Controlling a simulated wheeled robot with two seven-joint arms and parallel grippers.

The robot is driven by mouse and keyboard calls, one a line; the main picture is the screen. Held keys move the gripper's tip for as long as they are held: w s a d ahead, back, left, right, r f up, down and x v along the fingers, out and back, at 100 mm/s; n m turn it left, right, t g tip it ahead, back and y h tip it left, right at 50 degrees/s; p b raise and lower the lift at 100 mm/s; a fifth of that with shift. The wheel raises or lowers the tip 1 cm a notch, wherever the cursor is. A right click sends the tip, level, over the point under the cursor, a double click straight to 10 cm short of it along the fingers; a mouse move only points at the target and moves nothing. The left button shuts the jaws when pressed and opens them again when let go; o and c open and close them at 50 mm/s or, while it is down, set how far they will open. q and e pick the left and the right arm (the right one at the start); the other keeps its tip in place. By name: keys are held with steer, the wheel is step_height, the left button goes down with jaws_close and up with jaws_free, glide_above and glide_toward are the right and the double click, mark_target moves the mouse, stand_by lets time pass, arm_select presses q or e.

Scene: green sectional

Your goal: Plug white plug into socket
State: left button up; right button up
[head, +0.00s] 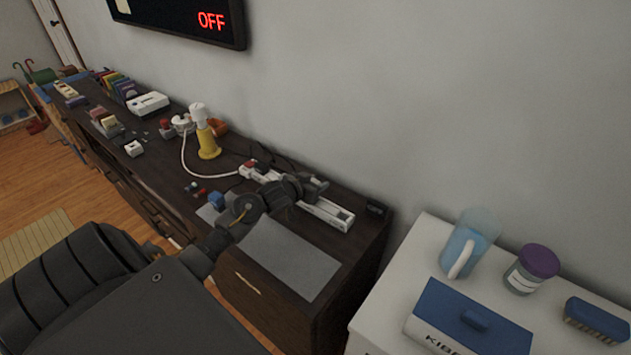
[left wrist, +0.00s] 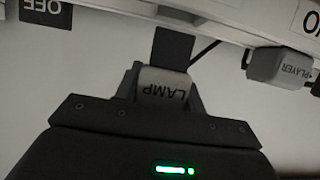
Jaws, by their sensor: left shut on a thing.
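A white plug labelled LAMP (left wrist: 165,92) sits between the fingers of my left gripper (left wrist: 166,85) in the left wrist view; its label is upside down. A dark rectangular piece stands just beyond it, towards the white power strip (left wrist: 215,14). I cannot tell whether plug and strip touch. In the head view my left gripper (head: 298,190) is over the power strip (head: 328,213) on the dark cabinet and hides the plug and part of the strip. The socket opening is not clear. My right gripper is not in view.
A grey plug labelled PLAYER (left wrist: 280,66) is at the strip, right in the wrist view. A lamp with yellow base (head: 208,148) and white cord stands left of my gripper. A grey mat (head: 285,262) lies in front. A white side table (head: 385,325) is at right.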

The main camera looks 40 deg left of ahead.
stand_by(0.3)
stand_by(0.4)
arm_select(q)
steer(key=shift+p, duration=0.3)
steer(key=shift+p, duration=0.8)
stand_by(0.8)
steer(key=shift+f+b, duration=1.15)
steer(key=shift+f, duration=0.95)
steer(key=o, duration=1.2)
steer(key=shift+c, duration=0.2)
